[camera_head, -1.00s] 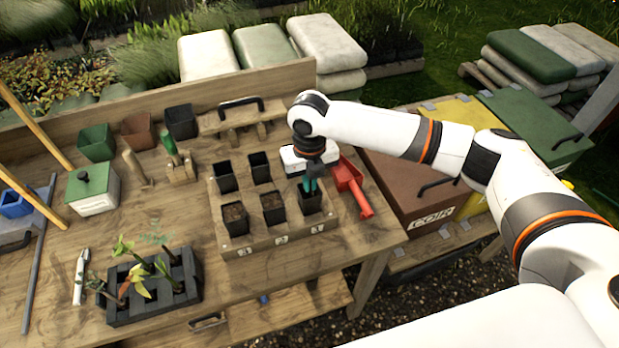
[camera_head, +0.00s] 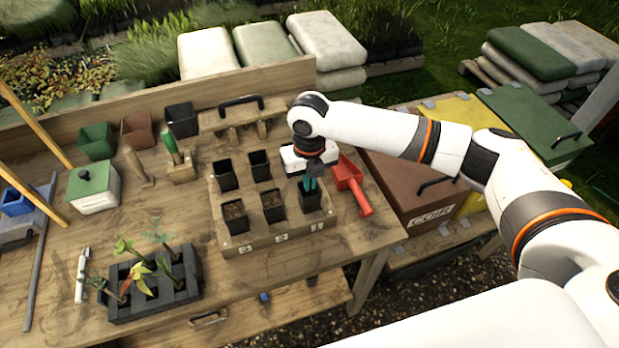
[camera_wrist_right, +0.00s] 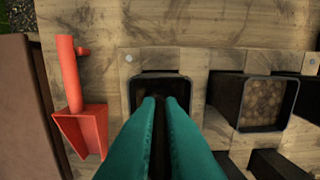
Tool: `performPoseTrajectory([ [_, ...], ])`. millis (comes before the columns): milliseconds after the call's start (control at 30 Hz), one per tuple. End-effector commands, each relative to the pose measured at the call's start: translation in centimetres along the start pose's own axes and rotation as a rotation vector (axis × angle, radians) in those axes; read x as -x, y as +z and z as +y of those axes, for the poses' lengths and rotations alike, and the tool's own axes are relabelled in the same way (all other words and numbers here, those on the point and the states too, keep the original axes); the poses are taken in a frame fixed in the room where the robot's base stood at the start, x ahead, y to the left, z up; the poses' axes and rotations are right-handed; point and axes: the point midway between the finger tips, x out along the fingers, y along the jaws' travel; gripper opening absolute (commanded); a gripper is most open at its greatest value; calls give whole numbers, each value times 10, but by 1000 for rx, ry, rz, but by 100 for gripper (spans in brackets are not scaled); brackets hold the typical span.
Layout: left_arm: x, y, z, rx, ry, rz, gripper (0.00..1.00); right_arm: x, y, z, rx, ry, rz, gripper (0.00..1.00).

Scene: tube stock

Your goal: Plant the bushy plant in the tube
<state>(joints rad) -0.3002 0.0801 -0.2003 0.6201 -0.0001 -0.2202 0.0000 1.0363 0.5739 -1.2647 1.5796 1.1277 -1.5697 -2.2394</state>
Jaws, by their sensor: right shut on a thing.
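My right gripper (camera_head: 310,184) points down over the front right pot, above the number 3. Its green fingers also show in the right wrist view (camera_wrist_right: 160,125), close together over that pot (camera_wrist_right: 136,92). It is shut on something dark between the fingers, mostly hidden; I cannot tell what. The square black pots stand in a wooden rack (camera_head: 260,238). The other front pots, at left (camera_head: 235,216) and middle (camera_head: 273,206), hold brown fill. A black cell tray (camera_head: 150,308) at lower left holds several leafy seedlings. A thin, feathery green plant (camera_head: 155,236) shows faintly at its back. My left gripper is out of view.
A red scoop (camera_head: 351,180) lies right of the rack and shows in the wrist view (camera_wrist_right: 80,130). A green-handled tool (camera_head: 170,144), a green-lidded box (camera_head: 93,188) and empty pots (camera_head: 181,120) stand left and behind. Bare table lies between tray and rack.

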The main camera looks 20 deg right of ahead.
Motion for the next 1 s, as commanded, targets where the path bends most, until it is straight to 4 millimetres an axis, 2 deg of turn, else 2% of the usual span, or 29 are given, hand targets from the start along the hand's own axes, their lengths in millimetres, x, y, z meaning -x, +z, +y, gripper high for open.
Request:
performPoseTrajectory([
  [1000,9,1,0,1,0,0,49,-7,0,0,0,1,0,0],
])
